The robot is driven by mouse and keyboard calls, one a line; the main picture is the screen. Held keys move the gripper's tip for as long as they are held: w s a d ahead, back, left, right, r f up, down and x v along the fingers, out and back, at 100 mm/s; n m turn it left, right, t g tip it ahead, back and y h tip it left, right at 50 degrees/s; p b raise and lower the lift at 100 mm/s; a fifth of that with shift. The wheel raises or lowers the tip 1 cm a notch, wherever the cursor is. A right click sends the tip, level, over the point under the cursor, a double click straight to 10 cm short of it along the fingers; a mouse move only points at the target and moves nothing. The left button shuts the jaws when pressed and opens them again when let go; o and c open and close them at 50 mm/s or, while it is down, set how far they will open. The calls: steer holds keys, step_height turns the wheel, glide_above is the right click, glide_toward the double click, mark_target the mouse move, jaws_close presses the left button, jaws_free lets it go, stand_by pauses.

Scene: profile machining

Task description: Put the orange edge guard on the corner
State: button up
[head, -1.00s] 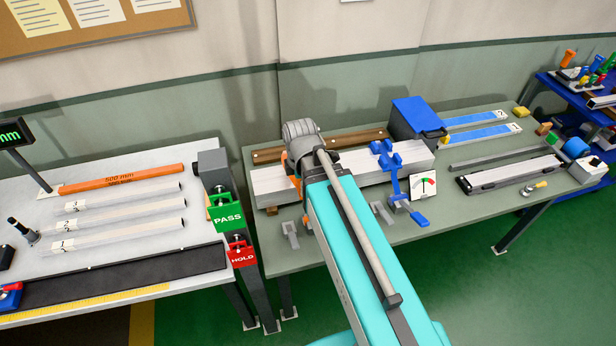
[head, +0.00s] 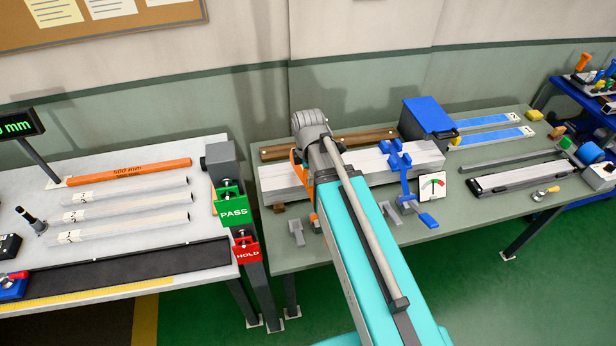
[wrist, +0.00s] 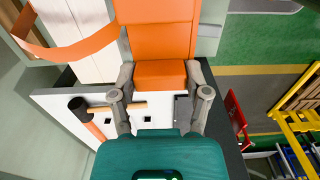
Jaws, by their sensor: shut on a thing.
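In the wrist view my gripper (wrist: 160,76) is shut on the orange edge guard (wrist: 163,36), an angled piece with two flat faces. An orange strap (wrist: 62,48) curves over the pale stack of profiles (wrist: 92,18) to the left of the guard. Whether the guard touches the stack's corner is hard to tell. In the head view the pale stack (head: 375,168) lies on the green-grey bench, and my arm crosses its left end. Orange (head: 300,172) shows just left of my wrist there; guard or strap, I cannot tell. My fingers are hidden in this view.
A blue box (head: 425,118) and a blue clamp-like tool (head: 398,165) stand by the stack. Green PASS (head: 232,208) and red HOLD (head: 245,250) bins are at the bench's left. A wooden bar (head: 350,143) lies behind the stack. A mallet (wrist: 80,104) shows in the wrist view.

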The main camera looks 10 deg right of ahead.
steer(key=shift+w+d+f+b, duration=0.15)
steer(key=shift+w+f+b, duration=1)
steer(key=shift+w, duration=0.35)
steer(key=shift+w+d+f+b, duration=0.2)
steer(key=shift+w+f+b, duration=1)
steer(key=shift+w, duration=0.25)
steer(key=shift+w+d+f+b, duration=0.15)
steer(key=shift+w+f+b, duration=0.85)
steer(key=shift+w+f, duration=0.4)
steer(key=shift+w+r, duration=0.1)
steer(key=shift+w, duration=0.05)
steer(key=shift+w+f+b, duration=0.35)
steer(key=shift+f+b, duration=0.1)
steer(key=shift+b, duration=0.1)
steer(key=shift+f+b, duration=1.5)
steer(key=shift+f+b, duration=0.45)
steer(key=o, duration=1)
steer(key=shift+o, duration=0.2)
